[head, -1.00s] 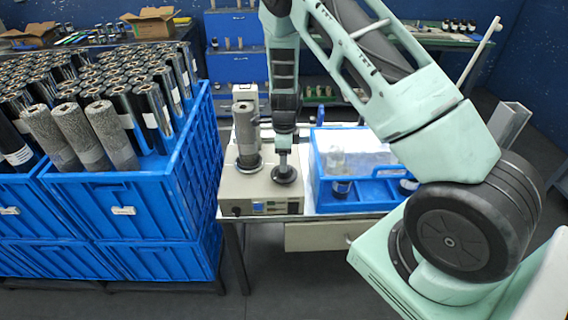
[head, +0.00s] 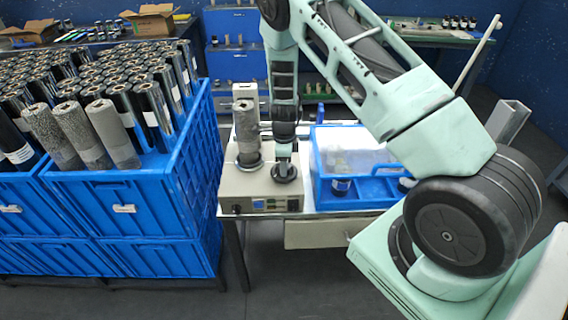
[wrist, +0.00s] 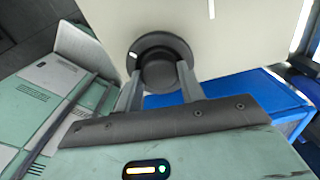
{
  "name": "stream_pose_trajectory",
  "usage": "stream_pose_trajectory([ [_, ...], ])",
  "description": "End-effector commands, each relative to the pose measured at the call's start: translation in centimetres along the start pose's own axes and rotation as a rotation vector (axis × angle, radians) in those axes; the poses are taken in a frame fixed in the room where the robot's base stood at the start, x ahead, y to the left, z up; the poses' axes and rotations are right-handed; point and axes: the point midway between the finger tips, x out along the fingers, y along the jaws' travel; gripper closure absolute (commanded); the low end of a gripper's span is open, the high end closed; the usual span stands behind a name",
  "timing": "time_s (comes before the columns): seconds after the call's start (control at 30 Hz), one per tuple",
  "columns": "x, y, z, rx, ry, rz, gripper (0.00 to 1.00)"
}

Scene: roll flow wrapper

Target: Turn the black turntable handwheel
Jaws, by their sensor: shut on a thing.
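The black turntable handwheel (head: 285,173) sits on top of the beige machine (head: 262,192), at its right side. In the wrist view the handwheel (wrist: 157,50) shows as a round black disc with a raised hub. My gripper (wrist: 158,78) is shut on the hub, one finger on each side. In the head view my gripper (head: 284,152) points straight down onto the handwheel, and its fingers are small there. A grey roll (head: 247,138) stands upright on the round turntable at the machine's left side.
Blue crates (head: 130,205) packed with upright rolls stand close on the left. A blue case with a clear lid (head: 350,165) sits on the table just right of the machine. A blue drawer cabinet (head: 236,60) and back benches stand behind.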

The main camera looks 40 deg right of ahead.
Motion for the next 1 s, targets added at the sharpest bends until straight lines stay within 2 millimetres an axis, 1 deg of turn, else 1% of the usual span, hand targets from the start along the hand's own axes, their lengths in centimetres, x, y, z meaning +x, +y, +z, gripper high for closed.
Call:
stream_pose_trajectory([
  [0.17, 0.01, -0.04, 0.00, -0.035, 0.000, -0.001, 0.84],
  [0.37, 0.09, -0.05, -0.01, -0.143, -0.001, -0.001, 0.84],
  [1.0, 0.10, -0.11, 0.00, -0.733, -0.001, -0.003, 0.84],
])
